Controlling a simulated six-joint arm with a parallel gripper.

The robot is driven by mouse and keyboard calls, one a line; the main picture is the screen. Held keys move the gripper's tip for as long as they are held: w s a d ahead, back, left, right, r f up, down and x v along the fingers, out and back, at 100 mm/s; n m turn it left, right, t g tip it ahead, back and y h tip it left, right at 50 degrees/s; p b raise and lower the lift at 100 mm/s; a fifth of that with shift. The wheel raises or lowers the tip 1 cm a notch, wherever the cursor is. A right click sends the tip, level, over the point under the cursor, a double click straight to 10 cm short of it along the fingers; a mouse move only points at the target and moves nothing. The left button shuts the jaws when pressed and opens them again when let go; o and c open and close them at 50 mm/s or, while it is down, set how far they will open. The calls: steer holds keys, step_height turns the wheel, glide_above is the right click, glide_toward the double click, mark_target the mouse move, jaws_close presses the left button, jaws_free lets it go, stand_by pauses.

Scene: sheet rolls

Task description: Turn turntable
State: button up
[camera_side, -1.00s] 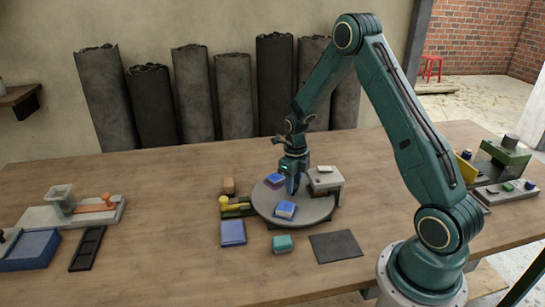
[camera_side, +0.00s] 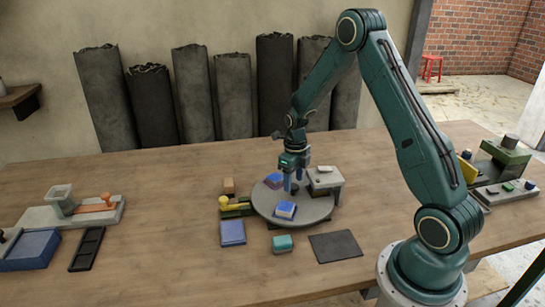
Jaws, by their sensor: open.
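The turntable (camera_side: 316,213) is a round grey disc on the wooden table, in front of my arm. A blue block with a pale base (camera_side: 285,209) sits near its front edge. Another blue and reddish block (camera_side: 273,181) sits at its back left. A small dark knob (camera_side: 295,190) shows near the middle of the disc. My gripper (camera_side: 291,186) points down over the disc, close to the knob, open with nothing visible between its fingers. I cannot tell whether the fingers touch the disc or the knob.
A grey box-like unit (camera_side: 324,179) stands at the turntable's right edge. A green fixture with a yellow knob (camera_side: 234,205) is at its left.

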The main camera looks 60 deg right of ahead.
mark_target(293, 187)
step_height(293, 187, up, 12)
steer(key=shift+r, duration=0.2)
stand_by(0.4)
steer(key=s+a+r+n+t, duration=0.1)
steer(key=s+a+r+n, duration=0.5)
steer(key=n, duration=0.3)
steer(key=s+a+r+n+t, duration=0.2)
steer(key=s+a+r+n, duration=0.1)
steer(key=a+r+n, duration=0.5)
steer(key=s+a+r+n+t, duration=0.1)
steer(key=s+a+n, duration=0.4)
steer(key=s+n, duration=0.8)
steer(key=n+t, duration=0.1)
steer(key=n, duration=0.5)
steer(key=shift+s+t, duration=0.2)
steer(key=shift+t, duration=0.1)
